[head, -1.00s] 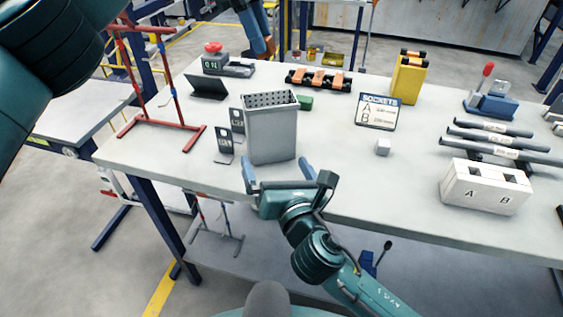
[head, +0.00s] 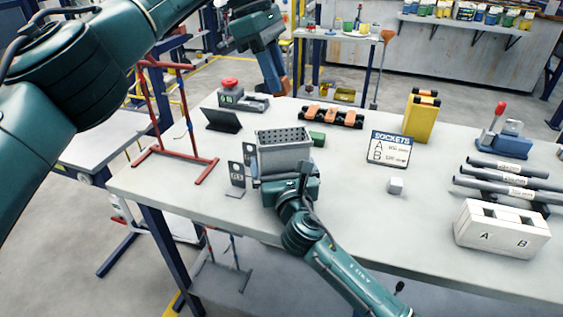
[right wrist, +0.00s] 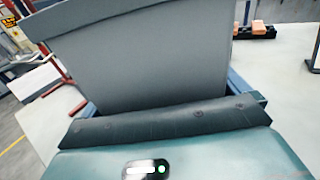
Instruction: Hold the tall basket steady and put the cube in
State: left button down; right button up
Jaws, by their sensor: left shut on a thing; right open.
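The tall grey basket (head: 285,158) stands upright near the table's front edge, its top showing a dark perforated pattern. It fills much of the right wrist view (right wrist: 140,60). My right gripper (head: 281,172) is open at the basket's near side, its blue fingers on either side of the basket; I cannot tell whether they touch it. My left gripper (head: 277,82) is in the air beyond the basket, above the table's back edge, shut on an orange-brown thing (head: 285,86) that is only partly visible. A small light grey cube (head: 395,187) lies on the table right of the basket.
A red rack (head: 180,160) stands further left. A sockets sign (head: 390,149) and white A/B box (head: 502,230) are to the right.

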jog(key=shift+w, duration=0.35)
jog(key=shift+c, duration=0.2)
jog(key=shift+a, duration=0.1)
jog(key=c, duration=0.7)
jog(key=shift+o, duration=0.2)
